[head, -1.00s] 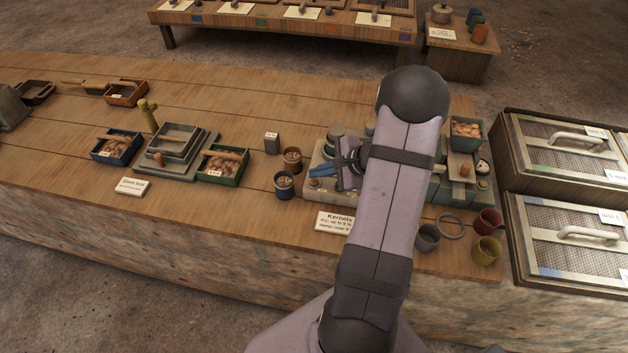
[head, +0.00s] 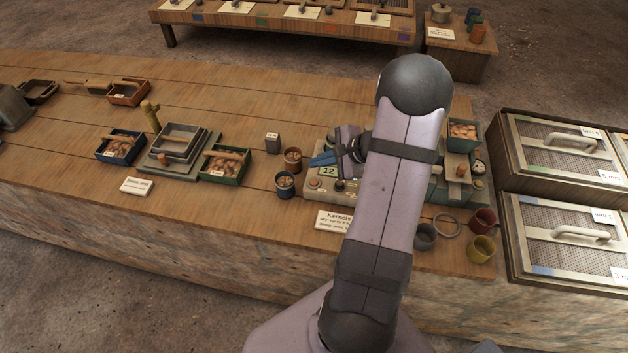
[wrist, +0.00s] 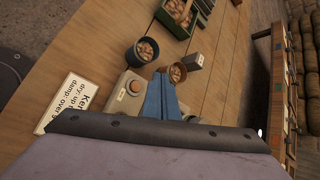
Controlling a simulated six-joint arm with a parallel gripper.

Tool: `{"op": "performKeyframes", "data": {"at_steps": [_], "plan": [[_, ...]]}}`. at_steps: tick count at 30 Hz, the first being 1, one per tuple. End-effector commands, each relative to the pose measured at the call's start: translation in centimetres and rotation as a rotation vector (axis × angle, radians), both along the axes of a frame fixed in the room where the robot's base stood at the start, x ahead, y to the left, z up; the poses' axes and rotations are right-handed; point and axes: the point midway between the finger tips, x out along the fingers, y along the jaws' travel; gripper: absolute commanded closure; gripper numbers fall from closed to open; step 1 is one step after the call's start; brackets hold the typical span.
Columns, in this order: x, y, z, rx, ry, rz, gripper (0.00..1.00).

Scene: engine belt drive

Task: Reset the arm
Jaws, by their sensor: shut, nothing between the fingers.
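My gripper (head: 318,160) has blue fingers. In the head view it hangs over the left part of a beige device with a small display (head: 328,171) reading 12 and an orange button (head: 314,183). In the wrist view the blue fingers (wrist: 161,98) are together with nothing between them. The orange button shows just left of them there (wrist: 135,87). My forearm hides the middle of the device in the head view. Whether the fingers touch the device is hard to tell, but they appear above it.
Two cups of kernels (head: 285,184) (head: 292,160) stand left of the device, beside a small grey block (head: 272,143). A sign card (head: 335,220) lies in front. The tabletop farther left of the cups has free room.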

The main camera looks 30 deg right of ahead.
Motion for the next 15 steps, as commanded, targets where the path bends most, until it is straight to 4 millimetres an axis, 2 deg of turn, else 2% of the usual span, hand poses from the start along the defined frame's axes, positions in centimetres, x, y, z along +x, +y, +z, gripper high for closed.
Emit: {"op": "performKeyframes", "data": {"at_steps": [15], "plan": [[-0.32,0.01,-0.29,0.001,0.019,0.000,1.00]]}}
